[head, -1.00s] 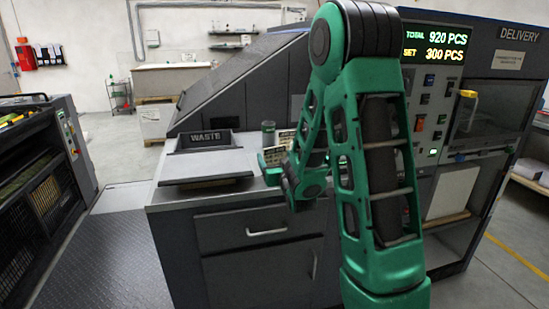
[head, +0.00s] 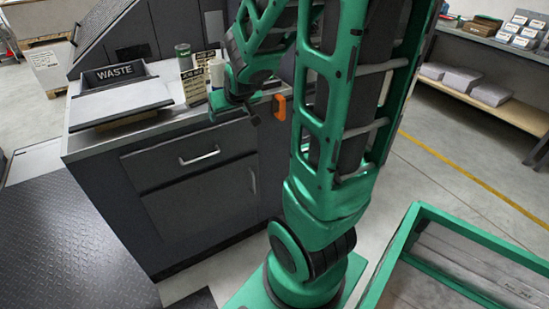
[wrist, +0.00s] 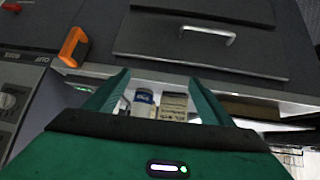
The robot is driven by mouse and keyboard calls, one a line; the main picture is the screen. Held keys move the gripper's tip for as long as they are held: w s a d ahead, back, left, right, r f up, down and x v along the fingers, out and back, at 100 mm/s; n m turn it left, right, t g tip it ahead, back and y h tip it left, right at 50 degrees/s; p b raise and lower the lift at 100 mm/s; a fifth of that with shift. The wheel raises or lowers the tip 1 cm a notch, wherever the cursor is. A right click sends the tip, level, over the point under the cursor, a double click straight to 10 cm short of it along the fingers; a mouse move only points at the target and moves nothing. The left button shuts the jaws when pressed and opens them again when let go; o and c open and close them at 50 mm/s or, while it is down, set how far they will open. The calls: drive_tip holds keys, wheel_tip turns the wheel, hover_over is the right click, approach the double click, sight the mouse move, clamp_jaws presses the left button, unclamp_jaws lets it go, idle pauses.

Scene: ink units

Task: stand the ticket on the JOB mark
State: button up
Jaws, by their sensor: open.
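My gripper (wrist: 158,78) is open; its two green fingers stand apart with nothing between the tips. In the head view my gripper (head: 235,106) is at the front edge of the grey counter, right of the cream printed pieces. One cream piece with dark lettering (head: 193,84) stands on the counter, with another lettered piece (head: 204,58) behind it. A cream lettered piece (wrist: 173,105) also shows beyond my fingers in the wrist view. I cannot tell which is the ticket. I cannot make out the JOB mark.
A small grey-green can (head: 183,58) stands behind the cream pieces. The WASTE tray (head: 125,100) takes up the counter's left. An orange handle (head: 280,107) sticks out right of my gripper. Drawer fronts with a handle (head: 200,157) lie below the counter edge.

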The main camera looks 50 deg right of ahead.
drive_tip(key=s+a+m+g+y, duration=0.1)
drive_tip(key=s+a+g, duration=0.3)
drive_tip(key=s, duration=0.9)
drive_tip(key=s+a+r+g+y, duration=0.1)
drive_tip(key=s+a+g+y, duration=0.2)
drive_tip(key=s, duration=0.9)
drive_tip(key=shift+s+a+m+g, duration=0.4)
drive_tip(key=shift+a, duration=0.6)
drive_tip(key=shift+w+d, duration=0.1)
